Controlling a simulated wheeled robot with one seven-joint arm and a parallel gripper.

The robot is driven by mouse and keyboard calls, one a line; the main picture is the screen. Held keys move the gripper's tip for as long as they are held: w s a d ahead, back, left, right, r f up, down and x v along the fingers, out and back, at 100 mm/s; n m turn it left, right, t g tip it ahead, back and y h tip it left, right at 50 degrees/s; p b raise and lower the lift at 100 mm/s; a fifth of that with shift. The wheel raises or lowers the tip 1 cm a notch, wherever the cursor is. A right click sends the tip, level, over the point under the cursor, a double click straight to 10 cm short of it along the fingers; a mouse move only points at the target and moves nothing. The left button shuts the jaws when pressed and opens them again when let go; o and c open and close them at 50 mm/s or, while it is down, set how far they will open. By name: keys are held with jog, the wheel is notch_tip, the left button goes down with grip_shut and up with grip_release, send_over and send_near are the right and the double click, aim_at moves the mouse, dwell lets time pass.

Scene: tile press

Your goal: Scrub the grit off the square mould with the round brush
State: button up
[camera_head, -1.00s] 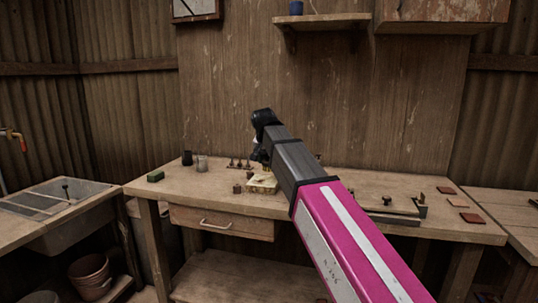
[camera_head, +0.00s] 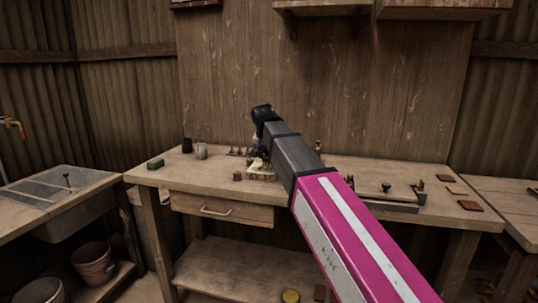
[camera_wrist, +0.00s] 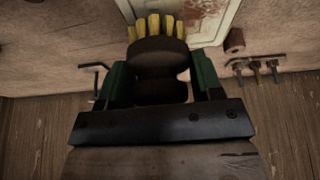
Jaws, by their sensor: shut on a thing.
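My gripper (camera_wrist: 161,78) is shut on the round brush (camera_wrist: 160,52), which has a dark round body and yellow bristles. The bristles point toward the top of the wrist view. The square mould (camera_wrist: 203,38) is a pale slab there, just beyond the bristles, with reddish-brown grit (camera_wrist: 195,14) on its face. The bristles overlap its near part in the picture; I cannot tell whether they touch. In the head view the mould (camera_head: 262,174) lies on the bench under my gripper, partly hidden by my arm; the brush is hard to make out there.
A small brown cylinder (camera_wrist: 235,40) and a rack of small pegs (camera_wrist: 257,68) stand close to the mould. A flat metal fixture (camera_head: 388,197) and reddish tiles (camera_head: 470,205) are on the right.

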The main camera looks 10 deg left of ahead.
jog(key=shift+f, duration=1)
dwell(0.3)
jog(key=shift+w+a+r, duration=0.1)
jog(key=shift+w+a, duration=0.05)
jog(key=shift+a, duration=0.7)
jog(key=shift+w+a, duration=0.15)
jog(key=shift+a, duration=0.7)
jog(key=shift+w+a, duration=0.15)
jog(key=shift+a, duration=0.9)
jog(key=shift+w+a, duration=0.1)
jog(key=shift+a, duration=0.9)
jog(key=shift+s+d+f, duration=0.15)
jog(key=shift+s+d, duration=0.05)
jog(key=shift+d, duration=0.85)
jog(key=shift+s+d+f, duration=0.1)
jog(key=shift+s+d, duration=0.05)
jog(key=shift+d, duration=0.9)
jog(key=shift+s+d, duration=0.15)
jog(key=shift+d, duration=0.7)
jog(key=shift+s+d, duration=0.1)
jog(key=shift+d, duration=0.75)
jog(key=shift+r, duration=0.2)
jog(key=shift+a, duration=0.1)
